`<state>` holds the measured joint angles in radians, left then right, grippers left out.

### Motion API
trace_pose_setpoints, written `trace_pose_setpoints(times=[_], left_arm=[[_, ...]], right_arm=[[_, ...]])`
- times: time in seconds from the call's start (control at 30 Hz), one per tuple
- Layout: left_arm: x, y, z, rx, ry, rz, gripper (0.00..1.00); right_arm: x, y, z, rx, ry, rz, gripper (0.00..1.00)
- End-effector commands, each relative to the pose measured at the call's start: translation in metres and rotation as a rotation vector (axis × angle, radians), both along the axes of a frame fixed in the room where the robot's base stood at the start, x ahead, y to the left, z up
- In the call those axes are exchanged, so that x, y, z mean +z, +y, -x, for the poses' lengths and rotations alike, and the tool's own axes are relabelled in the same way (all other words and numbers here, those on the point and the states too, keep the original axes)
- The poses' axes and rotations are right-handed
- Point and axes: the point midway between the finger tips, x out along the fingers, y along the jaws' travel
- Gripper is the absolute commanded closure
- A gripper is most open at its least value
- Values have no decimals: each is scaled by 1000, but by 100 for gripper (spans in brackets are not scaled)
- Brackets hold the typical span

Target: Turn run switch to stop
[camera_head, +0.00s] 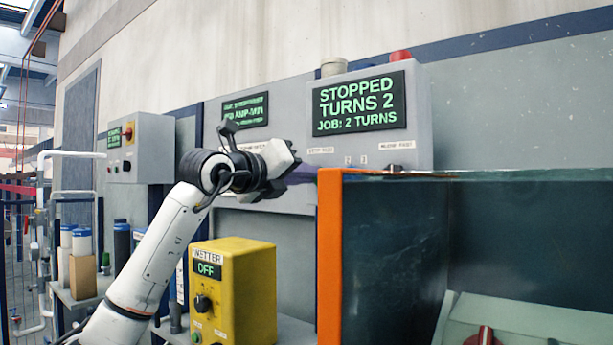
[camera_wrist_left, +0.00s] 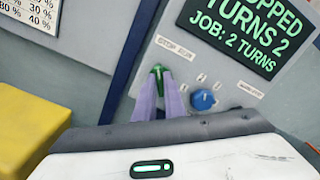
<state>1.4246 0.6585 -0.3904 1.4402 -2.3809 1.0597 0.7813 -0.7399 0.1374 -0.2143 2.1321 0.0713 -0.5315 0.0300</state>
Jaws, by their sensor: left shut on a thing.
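The grey control box (camera_head: 425,125) on the wall has a display (camera_head: 360,104) reading "STOPPED TURNS 2, JOB: 2 TURNS". In the left wrist view, the green run switch (camera_wrist_left: 158,72) sits on this box under a "STOP RUN" label (camera_wrist_left: 175,48). My left gripper (camera_head: 312,174) reaches the lower left of the box. Its two purple fingers (camera_wrist_left: 160,95) are shut on the green switch in the left wrist view, covering its lower part. The fingertips are hard to make out in the head view. My right gripper is not in view.
A blue knob (camera_wrist_left: 203,99) is just right of the switch. An orange-edged tank (camera_head: 330,255) stands close at the right. A yellow box (camera_head: 247,290) reading "WETTER OFF" stands below my left arm. A red beacon (camera_head: 400,56) tops the control box.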

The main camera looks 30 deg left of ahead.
Motion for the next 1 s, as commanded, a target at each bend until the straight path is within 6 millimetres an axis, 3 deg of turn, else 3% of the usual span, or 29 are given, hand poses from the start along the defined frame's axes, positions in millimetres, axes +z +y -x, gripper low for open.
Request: trace_pose_setpoints(times=[0.5,0.53,0.63,1.0], left_arm=[[0,0,0,0,2,24,100],[0,0,0,0,2,24,89],[0,0,0,0,2,23,72],[0,2,5,1,1,21,72]], right_arm=[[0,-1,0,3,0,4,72],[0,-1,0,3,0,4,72],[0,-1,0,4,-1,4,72],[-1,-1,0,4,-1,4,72]])
